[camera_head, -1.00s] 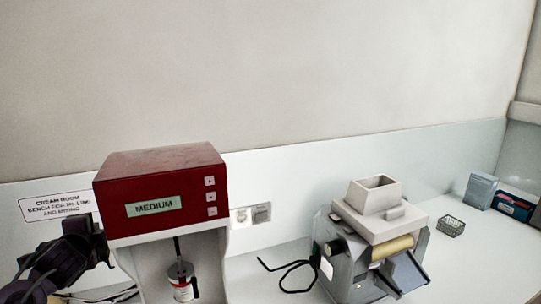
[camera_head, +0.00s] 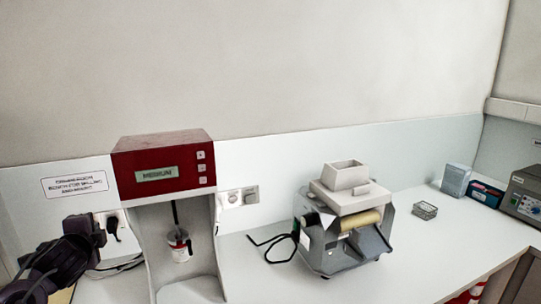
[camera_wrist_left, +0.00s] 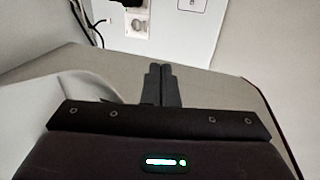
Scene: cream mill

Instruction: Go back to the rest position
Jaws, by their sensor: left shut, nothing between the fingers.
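My left gripper (camera_head: 84,232) is at the lower left in the head view, left of the red and white mixer (camera_head: 165,162). In the left wrist view its two fingers (camera_wrist_left: 161,70) are together with nothing between them. The mixer's display reads MEDIUM. A small jar (camera_head: 179,250) with a white and red label sits under its stirrer shaft. My right gripper is not in view.
A grey mill (camera_head: 345,222) with a hopper and roller stands on the white bench (camera_head: 270,285). A wire basket (camera_head: 425,210), boxes (camera_head: 456,180) and a grey instrument (camera_head: 523,193) stand at the right. Sockets (camera_head: 238,197) and cables are on the back panel.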

